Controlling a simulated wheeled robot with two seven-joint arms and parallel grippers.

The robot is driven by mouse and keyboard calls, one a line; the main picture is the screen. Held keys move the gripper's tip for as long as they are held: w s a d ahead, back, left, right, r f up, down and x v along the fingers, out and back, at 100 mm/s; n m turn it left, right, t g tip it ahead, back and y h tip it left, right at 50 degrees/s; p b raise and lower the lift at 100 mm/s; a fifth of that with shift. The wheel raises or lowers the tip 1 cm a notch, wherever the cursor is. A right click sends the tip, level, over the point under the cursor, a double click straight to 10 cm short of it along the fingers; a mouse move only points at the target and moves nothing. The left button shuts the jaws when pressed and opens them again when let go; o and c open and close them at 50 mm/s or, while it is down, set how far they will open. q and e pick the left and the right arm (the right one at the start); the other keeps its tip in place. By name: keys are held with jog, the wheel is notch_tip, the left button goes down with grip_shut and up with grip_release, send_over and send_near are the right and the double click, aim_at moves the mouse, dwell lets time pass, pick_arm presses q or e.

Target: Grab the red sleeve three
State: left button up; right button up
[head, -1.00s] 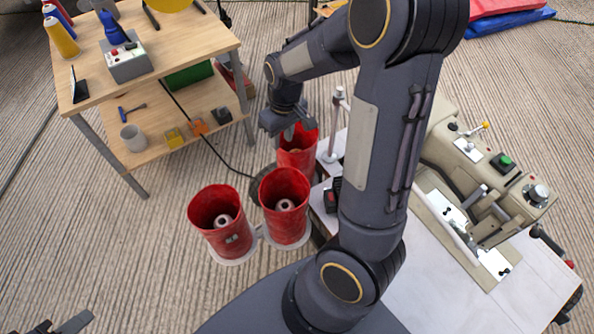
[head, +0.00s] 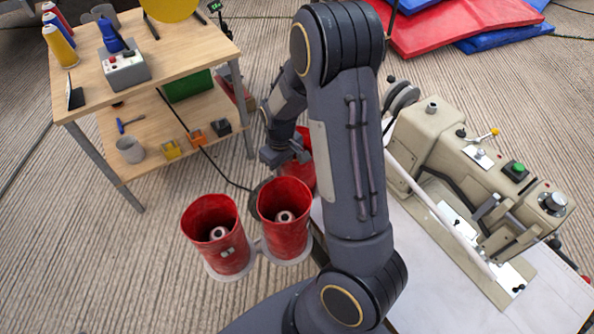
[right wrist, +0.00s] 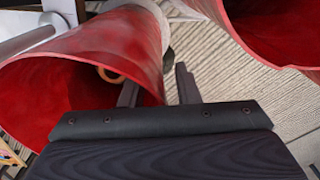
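Three red sleeves stand close together: the front left one (head: 215,235), the middle one (head: 284,218) and a rear one (head: 298,174), partly hidden by my right arm. No numbers are readable on them. My right gripper (head: 299,156) is at the rear sleeve's rim. In the right wrist view, its two fingers (right wrist: 157,88) are apart, with the near sleeve's (right wrist: 110,42) wall between them: the left finger shows against the mouth, the right one outside. Contact is unclear. Another red sleeve (right wrist: 265,28) is at upper right. My left gripper is out of view.
A wooden workbench (head: 180,58) with bottles and a lower shelf stands at left. A beige sewing machine (head: 455,150) sits on a white table (head: 410,285) at right. Red and blue mats (head: 440,28) lie behind. Ribbed floor is open at lower left.

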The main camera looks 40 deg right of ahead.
grip_shut()
jog(key=shift+r, duration=0.1)
